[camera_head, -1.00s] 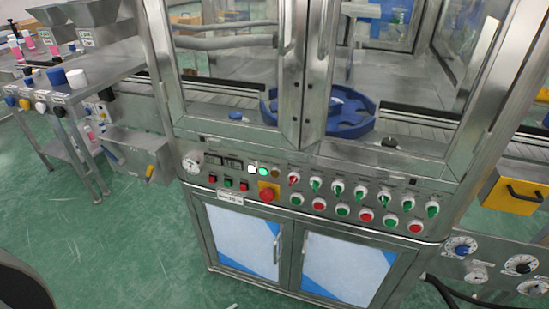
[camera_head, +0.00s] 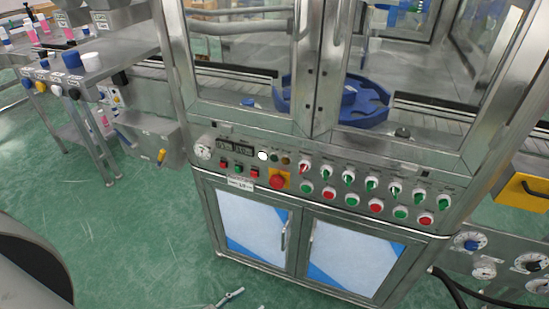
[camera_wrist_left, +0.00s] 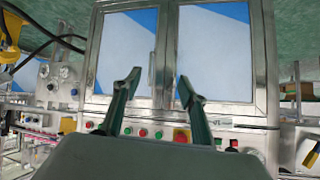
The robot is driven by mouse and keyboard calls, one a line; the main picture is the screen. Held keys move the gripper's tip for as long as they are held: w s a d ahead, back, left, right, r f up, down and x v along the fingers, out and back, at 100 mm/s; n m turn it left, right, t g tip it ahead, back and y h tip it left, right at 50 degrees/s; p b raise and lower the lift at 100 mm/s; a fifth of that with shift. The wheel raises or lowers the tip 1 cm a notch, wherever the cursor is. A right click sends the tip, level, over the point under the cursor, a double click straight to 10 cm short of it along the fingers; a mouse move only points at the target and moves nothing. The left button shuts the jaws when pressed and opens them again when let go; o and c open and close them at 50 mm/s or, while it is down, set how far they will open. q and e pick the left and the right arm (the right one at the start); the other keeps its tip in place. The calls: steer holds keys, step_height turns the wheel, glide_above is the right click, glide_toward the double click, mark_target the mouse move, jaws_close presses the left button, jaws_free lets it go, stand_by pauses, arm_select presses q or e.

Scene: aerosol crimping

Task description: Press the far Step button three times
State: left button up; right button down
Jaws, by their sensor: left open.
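The control panel (camera_head: 335,187) spans the front of the steel machine, with a lower row of round green and red buttons, such as the green one (camera_head: 306,187) and the red one at the right end (camera_head: 425,218). Green and red switches (camera_head: 349,177) sit above them. Labels are too small to read, so I cannot tell which button is Step. In the left wrist view, my left gripper (camera_wrist_left: 158,82) is open and empty, its fingers in front of the cabinet doors, apart from the buttons (camera_wrist_left: 143,132). My right gripper is not seen.
A red emergency-type knob (camera_head: 277,182) on a yellow plate sits left of the button row. Cabinet doors (camera_head: 350,255) are below. A bench (camera_head: 85,75) stands at left, and a yellow-fronted box (camera_head: 524,190) at right. The green floor in front is largely clear.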

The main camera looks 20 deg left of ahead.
arm_select(q)
jaws_close()
stand_by(1.2)
